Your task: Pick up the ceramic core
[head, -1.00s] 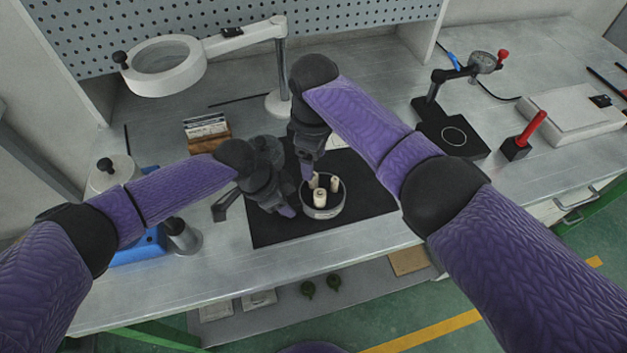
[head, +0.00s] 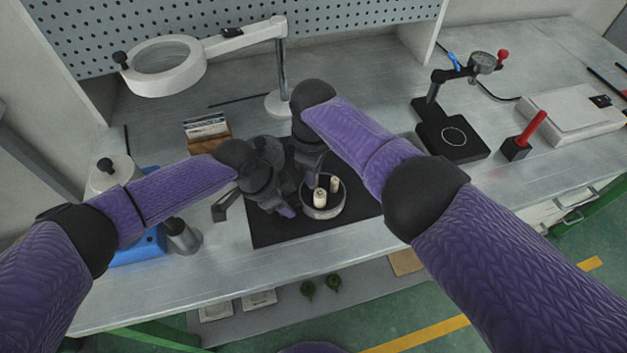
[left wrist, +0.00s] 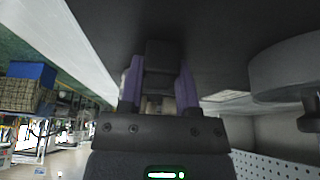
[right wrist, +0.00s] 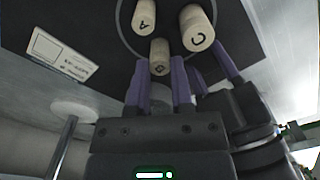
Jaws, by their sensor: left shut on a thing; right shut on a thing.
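Pale cylindrical ceramic cores stand in a round grey dish (head: 333,213). In the right wrist view one core is marked A (right wrist: 145,20), another C (right wrist: 197,30). A third core (right wrist: 160,52) is between the purple fingers of my right gripper (right wrist: 160,68), which is shut on it. In the head view the right gripper (head: 309,184) covers most of this core. My left gripper (head: 287,211) is low, at the left side of the dish. In the left wrist view its fingers (left wrist: 158,85) close on a dark block-like thing (left wrist: 165,56) that I cannot identify.
The dish is on a black mat (head: 275,233). A magnifier lamp (head: 165,90) stands behind, and a dial gauge stand (head: 450,140) is to the right. A card box (head: 207,130) and a blue-based device (head: 140,248) are left.

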